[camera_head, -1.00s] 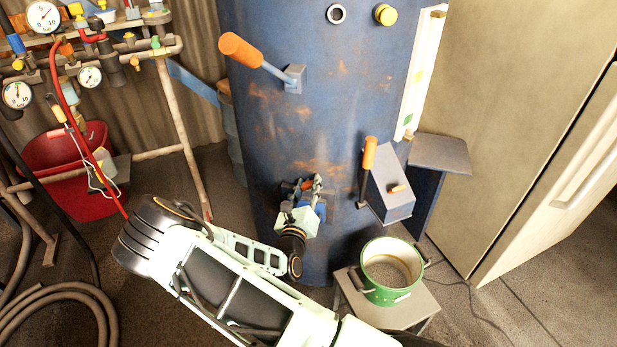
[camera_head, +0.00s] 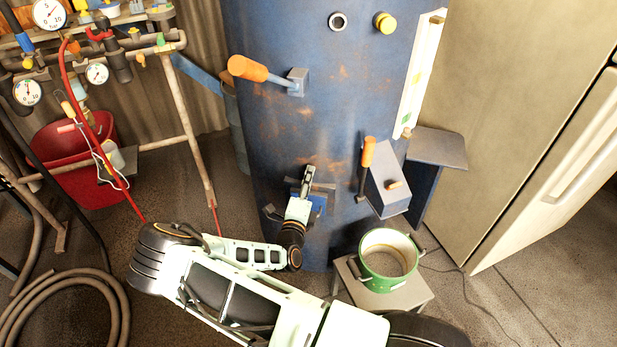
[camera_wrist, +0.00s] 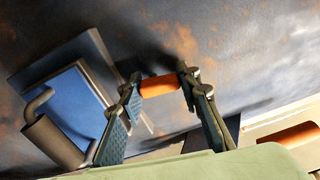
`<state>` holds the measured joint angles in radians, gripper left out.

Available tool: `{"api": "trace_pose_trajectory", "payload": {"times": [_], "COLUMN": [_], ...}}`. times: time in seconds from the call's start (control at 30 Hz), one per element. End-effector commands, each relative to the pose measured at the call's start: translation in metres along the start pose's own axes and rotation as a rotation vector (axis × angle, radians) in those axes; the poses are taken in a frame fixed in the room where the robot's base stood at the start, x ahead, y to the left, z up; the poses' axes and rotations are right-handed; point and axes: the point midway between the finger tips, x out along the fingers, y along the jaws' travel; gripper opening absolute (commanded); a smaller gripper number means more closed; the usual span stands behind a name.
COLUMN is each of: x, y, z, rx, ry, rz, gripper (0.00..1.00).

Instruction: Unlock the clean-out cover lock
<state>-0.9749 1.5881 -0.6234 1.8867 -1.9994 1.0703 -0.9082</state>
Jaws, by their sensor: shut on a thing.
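The clean-out cover is a blue panel in a grey frame low on the blue tank; it shows in the wrist view (camera_wrist: 72,100) and partly behind my gripper in the head view (camera_head: 320,203). A grey bar handle (camera_wrist: 52,143) sticks out from it. An orange grip (camera_wrist: 161,86), apparently the lock's handle, lies crosswise between my fingers. My gripper (camera_wrist: 163,92) is shut on it, one finger at each end. In the head view my gripper (camera_head: 308,177) reaches the tank from below, and the orange grip is hidden. The lock's catch cannot be made out.
An orange-handled lever (camera_head: 248,68) juts from the tank above. To the right are a grey box with an orange lever (camera_head: 368,152) and a green bucket (camera_head: 387,283) on a stool. Hoses and a red bucket (camera_head: 75,165) stand left.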

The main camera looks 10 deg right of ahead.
Motion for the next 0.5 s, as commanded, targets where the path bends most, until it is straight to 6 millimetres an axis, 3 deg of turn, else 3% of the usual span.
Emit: {"api": "trace_pose_trajectory", "payload": {"times": [0.5], "x": [-0.0005], "y": [0.0009], "z": [0.0007], "rx": [-0.167], "ry": [0.001], "rz": [0.002], "gripper": [0.07]}}
